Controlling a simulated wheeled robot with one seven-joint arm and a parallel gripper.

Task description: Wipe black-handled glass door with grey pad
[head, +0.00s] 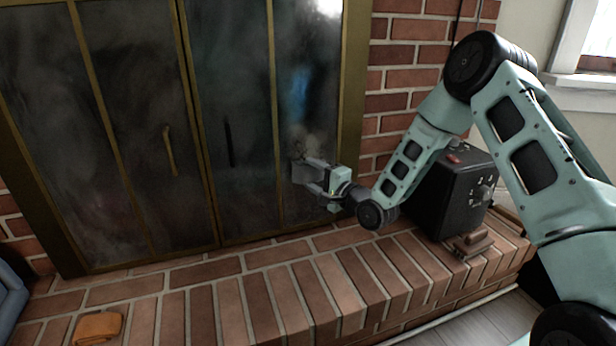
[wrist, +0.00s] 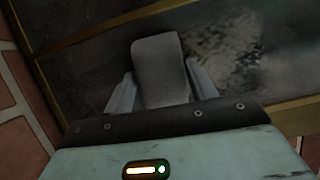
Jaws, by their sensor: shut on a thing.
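The black-handled glass door (head: 245,190) is the right-hand door of the fireplace, with a black vertical handle (head: 229,143) and a brass frame. Its glass is smudged grey, with a hazy patch above my gripper. My gripper (head: 308,178) is at the lower right panel of this door. It is shut on the grey pad (head: 299,174), which lies close against the glass; I cannot tell for sure whether it touches. In the wrist view the grey pad (wrist: 161,72) stands between the two fingers, with smeared glass (wrist: 225,60) beyond it.
A brass-handled glass door (head: 130,150) is on the left. A black box (head: 450,190) with a dial stands on the brick hearth (head: 230,300) at right, with a brown block (head: 472,243) before it. An orange folded cloth (head: 97,328) lies at front left. The hearth's middle is clear.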

